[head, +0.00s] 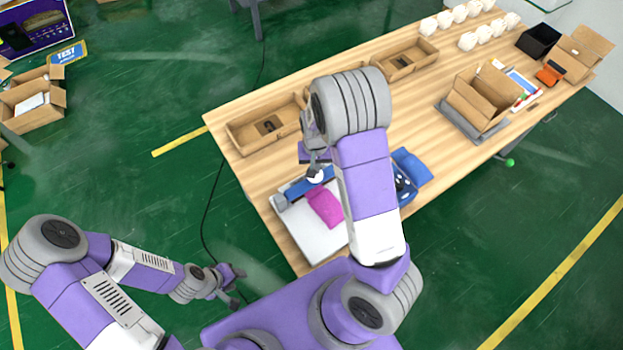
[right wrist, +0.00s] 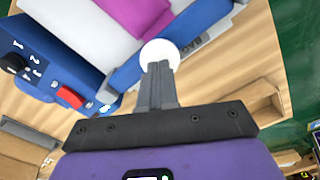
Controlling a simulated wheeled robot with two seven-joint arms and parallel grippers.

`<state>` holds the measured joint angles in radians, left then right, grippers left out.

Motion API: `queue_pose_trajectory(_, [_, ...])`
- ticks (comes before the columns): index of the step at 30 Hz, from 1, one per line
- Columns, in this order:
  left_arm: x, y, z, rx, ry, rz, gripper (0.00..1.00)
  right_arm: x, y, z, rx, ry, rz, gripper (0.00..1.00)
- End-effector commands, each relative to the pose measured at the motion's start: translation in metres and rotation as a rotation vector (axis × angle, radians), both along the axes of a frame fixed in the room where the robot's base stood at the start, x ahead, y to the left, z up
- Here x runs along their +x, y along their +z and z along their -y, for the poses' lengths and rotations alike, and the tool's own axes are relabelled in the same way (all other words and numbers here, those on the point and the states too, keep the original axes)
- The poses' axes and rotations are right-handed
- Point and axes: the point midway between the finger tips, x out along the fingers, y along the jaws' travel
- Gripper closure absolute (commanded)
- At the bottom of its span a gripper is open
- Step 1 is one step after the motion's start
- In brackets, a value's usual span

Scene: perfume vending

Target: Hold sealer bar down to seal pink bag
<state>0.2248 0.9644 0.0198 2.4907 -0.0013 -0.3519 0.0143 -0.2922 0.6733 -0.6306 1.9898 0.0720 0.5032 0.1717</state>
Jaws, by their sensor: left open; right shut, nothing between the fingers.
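The blue sealer bar (head: 296,192) lies across the near-left part of the table, beside the pink bag (head: 325,207), which rests on a white platform (head: 308,238). My right gripper (head: 314,168) is shut and empty at the bar's white round knob (head: 315,177). In the right wrist view its fingertips (right wrist: 158,72) overlap the knob (right wrist: 160,53) and seem to touch it. The pink bag (right wrist: 140,14) meets the bar's edge there. Whether the bar is fully down is hard to tell. My left gripper (head: 234,285) is open and empty over the floor, off the table.
The sealer's blue body with dial and red switch (right wrist: 70,97) is partly hidden by my right arm in the head view. Cardboard trays (head: 262,132) line the far edge; an open box (head: 478,98) stands right.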

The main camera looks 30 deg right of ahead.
Motion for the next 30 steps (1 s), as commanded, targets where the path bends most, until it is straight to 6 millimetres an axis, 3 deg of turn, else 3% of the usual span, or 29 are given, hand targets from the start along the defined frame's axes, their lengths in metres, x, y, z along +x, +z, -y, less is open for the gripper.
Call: queue_pose_trajectory(30, [0.000, -0.025, 0.000, 0.000, 0.000, 0.000, 0.57, 0.000, -0.032, 0.000, 0.000, 0.000, -0.001, 1.00])
